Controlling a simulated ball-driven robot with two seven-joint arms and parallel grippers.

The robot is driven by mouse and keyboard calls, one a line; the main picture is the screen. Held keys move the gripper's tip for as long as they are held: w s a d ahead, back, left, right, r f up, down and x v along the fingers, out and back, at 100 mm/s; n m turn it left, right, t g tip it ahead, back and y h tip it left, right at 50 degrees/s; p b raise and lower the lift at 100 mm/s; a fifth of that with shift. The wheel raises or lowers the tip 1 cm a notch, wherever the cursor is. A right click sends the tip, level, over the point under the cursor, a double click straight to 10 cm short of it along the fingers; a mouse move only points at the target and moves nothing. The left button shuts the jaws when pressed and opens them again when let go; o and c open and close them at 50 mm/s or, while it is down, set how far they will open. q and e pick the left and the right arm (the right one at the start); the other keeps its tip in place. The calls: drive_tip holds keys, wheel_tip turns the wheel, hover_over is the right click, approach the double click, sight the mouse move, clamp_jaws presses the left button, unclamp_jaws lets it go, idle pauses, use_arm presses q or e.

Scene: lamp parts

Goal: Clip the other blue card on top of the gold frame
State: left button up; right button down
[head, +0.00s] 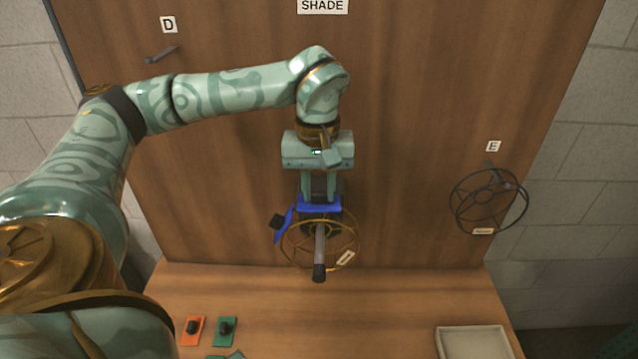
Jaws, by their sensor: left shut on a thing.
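The gold frame (351,257) is a round wire ring with spokes, mounted around a dark-tipped rod (319,262) that sticks out from the wooden board. One blue card (283,228) with a black clip sits tilted at the left side of the frame. My left gripper (320,198) points down above the frame. It is shut on the other blue card (318,207), which is at the top edge of the frame. I cannot tell whether this card is touching the ring. My right gripper is not in view.
A black wire frame (463,210) hangs at the right under label E. An empty peg (161,55) is under label D. On the wooden ledge lie an orange card (192,330), green cards (222,331) and a pale tray (474,344). The middle of the ledge is clear.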

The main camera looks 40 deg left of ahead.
use_arm(q)
drive_tip(key=shift+w+f+p, duration=0.1)
drive_tip(key=shift+f+p, duration=0.35)
drive_tip(key=shift+f, duration=0.2)
idle(1.4)
drive_tip(key=o, duration=1)
drive_tip(key=shift+r, duration=0.1)
drive_tip(key=r+p, duration=0.2)
drive_tip(key=r, duration=0.6)
drive_tip(key=r+p, duration=0.1)
drive_tip(key=r, duration=0.7)
drive_tip(key=shift+s+a+r+p, duration=0.1)
drive_tip(key=shift+s+r+p, duration=0.1)
drive_tip(key=shift+p, duration=0.15)
drive_tip(key=shift+f, duration=0.1)
